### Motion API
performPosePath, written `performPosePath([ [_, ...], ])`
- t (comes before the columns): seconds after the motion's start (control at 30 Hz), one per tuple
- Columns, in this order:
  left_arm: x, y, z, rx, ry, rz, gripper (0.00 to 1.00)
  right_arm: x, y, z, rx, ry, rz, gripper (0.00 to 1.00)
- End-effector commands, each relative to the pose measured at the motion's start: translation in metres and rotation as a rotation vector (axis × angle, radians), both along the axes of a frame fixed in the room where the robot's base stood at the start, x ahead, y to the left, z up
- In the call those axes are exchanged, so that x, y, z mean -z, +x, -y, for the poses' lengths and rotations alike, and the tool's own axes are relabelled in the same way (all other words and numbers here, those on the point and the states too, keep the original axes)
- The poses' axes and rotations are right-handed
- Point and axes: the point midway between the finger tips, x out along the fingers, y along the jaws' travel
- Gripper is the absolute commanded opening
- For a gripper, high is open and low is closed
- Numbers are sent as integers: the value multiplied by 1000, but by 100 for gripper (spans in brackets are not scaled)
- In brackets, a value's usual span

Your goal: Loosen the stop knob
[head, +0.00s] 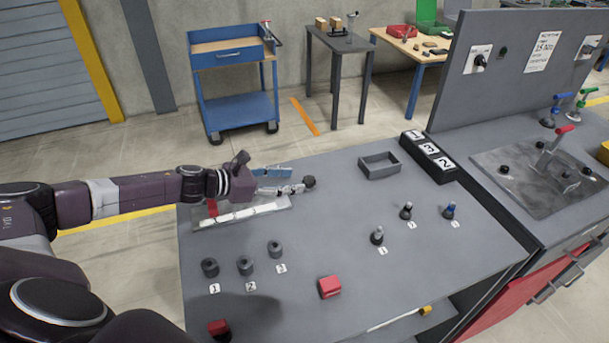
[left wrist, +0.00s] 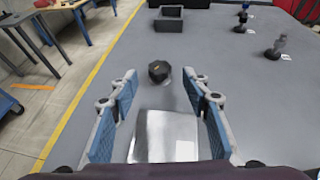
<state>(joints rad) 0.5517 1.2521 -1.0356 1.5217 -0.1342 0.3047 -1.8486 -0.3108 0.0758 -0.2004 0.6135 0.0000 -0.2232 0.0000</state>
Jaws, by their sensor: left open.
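A black faceted knob (head: 309,182), which I take to be the stop knob, is on the grey table near its far left part. It also shows in the left wrist view (left wrist: 159,71), centred between the fingertips in the picture. My left gripper (head: 296,180) is open, with its blue-padded fingers (left wrist: 160,88) spread apart. The knob appears just beyond the fingertips, and I see no contact. A shiny metal plate (left wrist: 166,138) lies below the fingers; a light strip of this fixture (head: 240,214) shows under the gripper. What carries the knob is hard to make out.
A grey open box (head: 380,165) and black number blocks (head: 428,156) stand beyond the knob. Black rings (head: 245,265), a red block (head: 329,287) and several upright pins (head: 377,236) stand nearer. The table's middle is clear. A grey panel (head: 500,70) rises at right.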

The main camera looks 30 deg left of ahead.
Motion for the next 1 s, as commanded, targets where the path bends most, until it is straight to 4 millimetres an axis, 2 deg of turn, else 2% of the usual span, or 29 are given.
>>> performPosePath([
  [0.1,3,15,10,0,-2,3,44,-10,1,-6,0,7,3,32],
  [0.3,14,31,20,-1,-1,1,44,-16,15,-4,-1,6,21,32],
  [0.43,17,36,23,-1,1,1,44,-18,20,-1,-2,2,30,32],
  [0.7,18,36,23,-1,1,1,44,-17,18,4,-1,-4,26,32],
  [1.0,18,36,23,-1,1,1,12,-17,13,5,-1,-4,19,32],
])
